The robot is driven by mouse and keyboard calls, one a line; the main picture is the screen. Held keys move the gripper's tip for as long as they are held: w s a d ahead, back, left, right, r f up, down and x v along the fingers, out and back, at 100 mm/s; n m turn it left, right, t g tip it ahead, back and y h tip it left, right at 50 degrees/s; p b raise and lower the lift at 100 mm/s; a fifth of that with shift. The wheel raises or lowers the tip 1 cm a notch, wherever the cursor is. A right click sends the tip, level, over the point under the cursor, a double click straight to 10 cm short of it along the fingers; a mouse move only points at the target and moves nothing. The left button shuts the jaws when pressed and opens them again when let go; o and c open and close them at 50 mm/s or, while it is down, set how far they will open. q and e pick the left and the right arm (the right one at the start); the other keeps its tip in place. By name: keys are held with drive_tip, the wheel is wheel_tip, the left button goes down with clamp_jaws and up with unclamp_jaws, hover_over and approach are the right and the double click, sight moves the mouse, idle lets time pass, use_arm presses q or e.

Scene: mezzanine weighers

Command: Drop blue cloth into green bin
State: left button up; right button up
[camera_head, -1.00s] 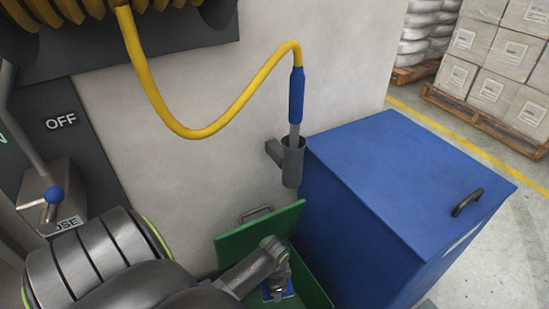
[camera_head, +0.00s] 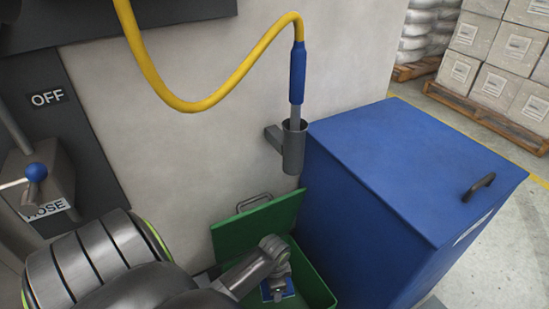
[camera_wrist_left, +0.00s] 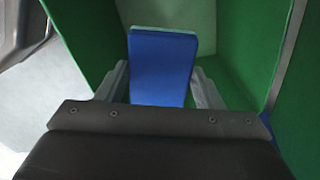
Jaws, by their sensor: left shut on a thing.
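The green bin (camera_head: 316,288) stands on the floor against the wall with its lid (camera_head: 258,222) raised at the back. My left gripper (camera_head: 277,292) reaches down into the bin's opening. In the left wrist view, the blue cloth (camera_wrist_left: 161,68) looks like a flat, stiff blue piece between the two fingers of my left gripper (camera_wrist_left: 160,92), which is shut on it. Green bin walls (camera_wrist_left: 235,60) surround it there. In the head view only a small part of the blue cloth (camera_head: 286,287) shows below the gripper. My right gripper is not in view.
A large blue box with a handle (camera_head: 410,165) stands right beside the bin. A hose nozzle (camera_head: 297,75) sits in a wall holder (camera_head: 293,150) above the bin. A lever panel marked OFF (camera_head: 47,98) is at left. Pallets of boxes (camera_head: 500,60) stand at the back right.

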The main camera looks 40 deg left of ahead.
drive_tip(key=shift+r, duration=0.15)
use_arm(q)
drive_tip(key=o, duration=1)
drive_tip(key=shift+f, duration=0.1)
drive_tip(key=shift+r, duration=0.4)
wheel_tip(320, 180, up, 5)
drive_tip(key=p, duration=0.2)
drive_tip(key=shift+p, duration=0.35)
drive_tip(key=shift+r+p, duration=1.85)
drive_tip(key=shift+r, duration=4)
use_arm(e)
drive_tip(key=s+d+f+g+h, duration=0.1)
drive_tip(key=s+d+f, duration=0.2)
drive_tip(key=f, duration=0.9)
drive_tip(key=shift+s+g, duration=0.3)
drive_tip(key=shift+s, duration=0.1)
